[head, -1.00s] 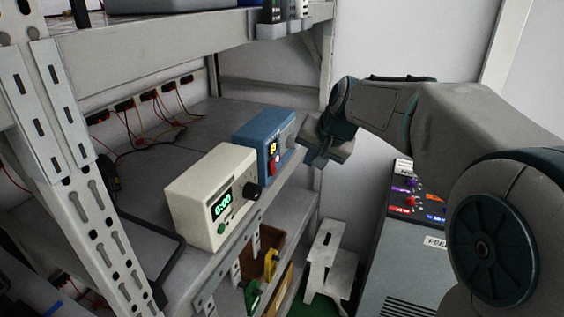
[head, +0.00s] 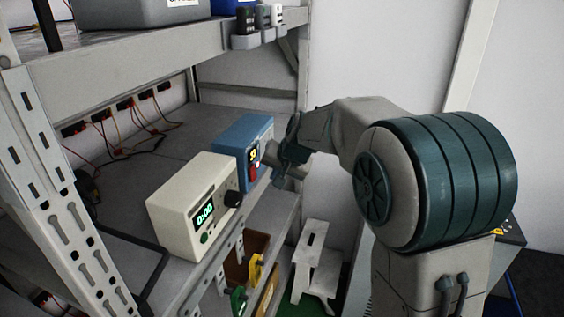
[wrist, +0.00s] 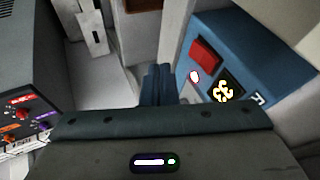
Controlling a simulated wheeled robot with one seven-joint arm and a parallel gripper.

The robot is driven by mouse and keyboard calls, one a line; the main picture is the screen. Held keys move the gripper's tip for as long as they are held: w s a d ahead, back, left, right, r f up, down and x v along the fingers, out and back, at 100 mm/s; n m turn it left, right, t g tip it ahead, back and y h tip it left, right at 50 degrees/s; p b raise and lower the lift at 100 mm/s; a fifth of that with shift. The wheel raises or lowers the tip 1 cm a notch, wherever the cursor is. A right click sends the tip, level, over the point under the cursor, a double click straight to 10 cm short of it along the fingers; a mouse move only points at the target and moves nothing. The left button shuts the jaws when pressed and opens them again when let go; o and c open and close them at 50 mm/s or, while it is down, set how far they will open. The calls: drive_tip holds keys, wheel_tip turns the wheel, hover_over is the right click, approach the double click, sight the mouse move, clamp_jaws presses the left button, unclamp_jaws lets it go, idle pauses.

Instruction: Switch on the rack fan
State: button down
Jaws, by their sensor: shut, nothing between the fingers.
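A blue box (head: 236,134) stands on the middle shelf, its front facing the aisle. In the wrist view the shut fingers (wrist: 158,84) are empty and lie left of the switch. I cannot tell from the head view whether they touch the box.
A cream timer (head: 190,205) reading 0:00 stands beside the blue box. A rack upright (head: 60,190) is at the left. Bins (head: 247,270) and a white step stool (head: 316,262) are below. A dark panel with knobs (wrist: 25,110) is at the wrist view's left.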

sight(253, 173)
drive_tip(key=a, duration=0.1)
drive_tip(key=w+a+f+p, duration=0.1)
drive_tip(key=w+a+p, duration=0.1)
drive_tip(key=a, duration=0.1)
drive_tip(key=shift+a+f, duration=0.1)
drive_tip(key=shift+f, duration=0.25)
drive_tip(key=shift+w+a+y+b, duration=0.1)
drive_tip(key=shift+a+y+b, duration=0.15)
drive_tip(key=shift+b, duration=0.85)
